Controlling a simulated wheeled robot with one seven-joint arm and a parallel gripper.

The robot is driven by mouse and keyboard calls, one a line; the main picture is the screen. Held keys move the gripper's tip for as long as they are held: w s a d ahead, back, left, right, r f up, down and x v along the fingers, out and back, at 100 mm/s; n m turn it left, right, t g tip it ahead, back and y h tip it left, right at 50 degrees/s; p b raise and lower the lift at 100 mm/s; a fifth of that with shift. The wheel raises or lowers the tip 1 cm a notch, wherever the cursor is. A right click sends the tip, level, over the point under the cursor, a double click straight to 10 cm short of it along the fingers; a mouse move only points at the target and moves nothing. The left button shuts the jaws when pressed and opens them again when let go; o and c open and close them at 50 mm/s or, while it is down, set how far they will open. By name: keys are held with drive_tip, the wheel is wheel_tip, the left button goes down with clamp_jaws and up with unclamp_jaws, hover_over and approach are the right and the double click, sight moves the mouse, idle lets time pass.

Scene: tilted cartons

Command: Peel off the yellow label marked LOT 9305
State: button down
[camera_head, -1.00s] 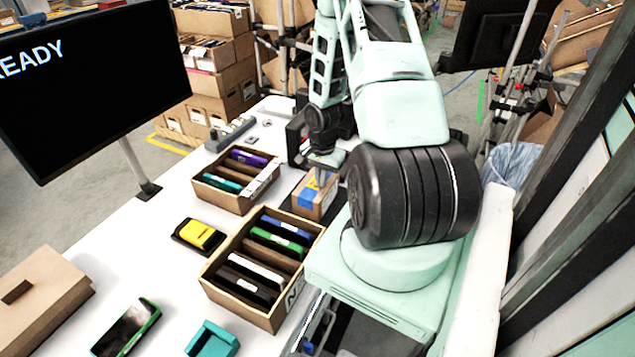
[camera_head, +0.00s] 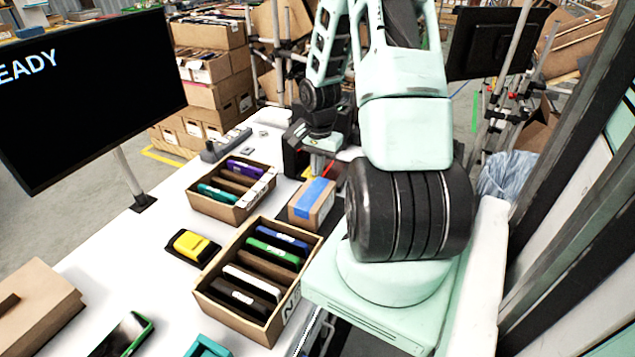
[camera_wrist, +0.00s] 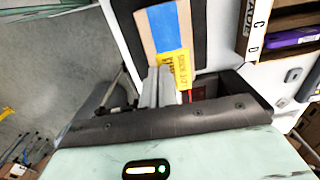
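The small carton (camera_head: 322,215) stands on the white table just in front of my gripper (camera_head: 317,174), with a blue strip (camera_head: 313,194) across its top. In the wrist view the carton top (camera_wrist: 143,32) and blue strip (camera_wrist: 165,25) lie beyond my fingertips (camera_wrist: 162,74). The yellow label (camera_wrist: 178,68) is at the fingertips, its upside-down dark print only partly readable. It looks pinched between the closed fingers and overlaps the carton's near edge in the picture. In the head view a bit of yellow (camera_head: 307,172) shows beside the fingers, apart from the carton.
Two open cartons with coloured slabs stand left of the small carton: a larger one (camera_head: 232,313) in front and a smaller one (camera_head: 215,208) behind. A yellow-and-black device (camera_head: 194,244) lies on the table. A black monitor (camera_head: 90,90) rises at the left.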

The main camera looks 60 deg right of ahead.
wheel_tip(320, 180, up, 3)
wheel_tip(320, 180, up, 6)
drive_tip(key=p, duration=0.5)
drive_tip(key=shift+f, duration=0.2)
drive_tip(key=shift+s, duration=0.1)
